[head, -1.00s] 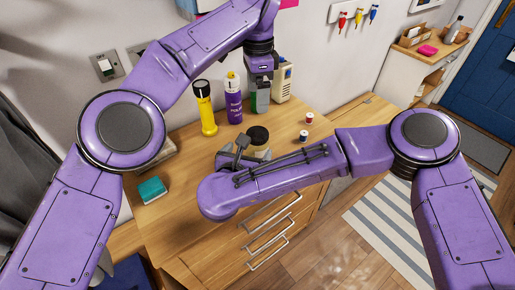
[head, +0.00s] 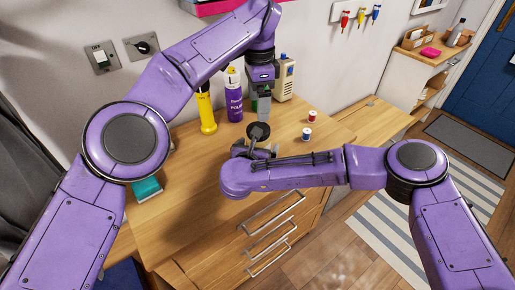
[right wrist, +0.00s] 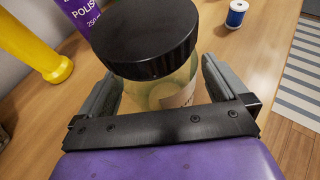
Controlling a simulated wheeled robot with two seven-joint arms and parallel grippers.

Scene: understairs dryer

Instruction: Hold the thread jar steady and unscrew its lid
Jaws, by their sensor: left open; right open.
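The thread jar stands upright on the wooden dresser top. Its black lid (head: 259,131) shows in the head view, where the right gripper hides much of the body. In the right wrist view the lid (right wrist: 145,40) is on the clear jar body (right wrist: 172,88), with pale contents and a label. My right gripper (head: 256,151) is open, one finger on each side of the jar body, below the lid; I cannot tell whether they touch. My left gripper (head: 264,108) is open and points down, close to the lid in the picture; the gap is unclear.
A yellow torch (head: 207,112) and a purple polish can (head: 234,100) stand behind the jar. Red (head: 312,117) and blue (head: 307,134) thread spools stand to its right. A teal item (head: 147,188) lies at left. The front dresser top is clear.

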